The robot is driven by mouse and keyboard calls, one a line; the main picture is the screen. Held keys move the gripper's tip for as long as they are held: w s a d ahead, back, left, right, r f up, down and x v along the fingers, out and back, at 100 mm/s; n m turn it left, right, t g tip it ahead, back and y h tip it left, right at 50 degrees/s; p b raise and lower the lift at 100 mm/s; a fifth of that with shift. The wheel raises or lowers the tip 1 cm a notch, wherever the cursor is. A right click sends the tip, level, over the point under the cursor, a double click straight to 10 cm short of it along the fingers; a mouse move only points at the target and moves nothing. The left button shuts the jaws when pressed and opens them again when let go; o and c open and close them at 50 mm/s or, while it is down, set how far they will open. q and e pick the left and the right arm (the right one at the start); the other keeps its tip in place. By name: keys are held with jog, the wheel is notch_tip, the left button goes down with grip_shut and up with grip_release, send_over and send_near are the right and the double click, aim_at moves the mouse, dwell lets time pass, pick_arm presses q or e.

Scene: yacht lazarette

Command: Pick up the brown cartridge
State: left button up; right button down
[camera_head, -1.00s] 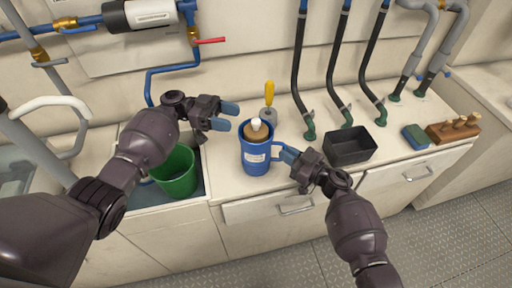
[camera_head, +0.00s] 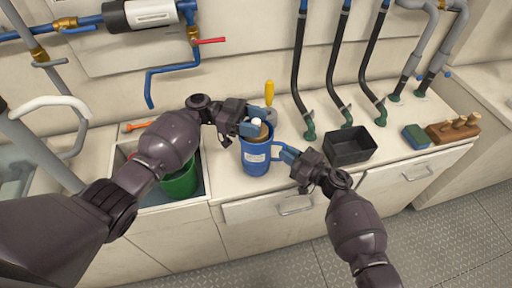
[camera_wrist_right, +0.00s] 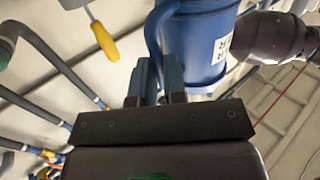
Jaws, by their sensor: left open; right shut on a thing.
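The brown cartridge (camera_head: 262,134) with a white top stands in the blue jug (camera_head: 256,158) on the counter; only its upper part shows above the rim. My left gripper (camera_head: 259,121) is open at the cartridge's top, its blue fingers beside the white tip. I cannot tell whether they touch it. My right gripper (camera_head: 283,152) is shut on the jug's handle at the jug's right side. In the right wrist view the jug (camera_wrist_right: 205,45) is close up, with the fingers (camera_wrist_right: 160,80) at its handle.
A green bucket (camera_head: 180,182) sits in the recess at left, partly behind my left arm. A black bin (camera_head: 350,147), a sponge (camera_head: 416,137) and a wooden peg block (camera_head: 454,129) are to the right.

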pick_arm(q)
grip_shut()
dwell(0.4)
notch_tip(320, 180, up, 28)
dwell(0.4)
pick_arm(e)
jog(key=c, duration=1.1)
grip_release()
jog(key=shift+d, duration=0.1)
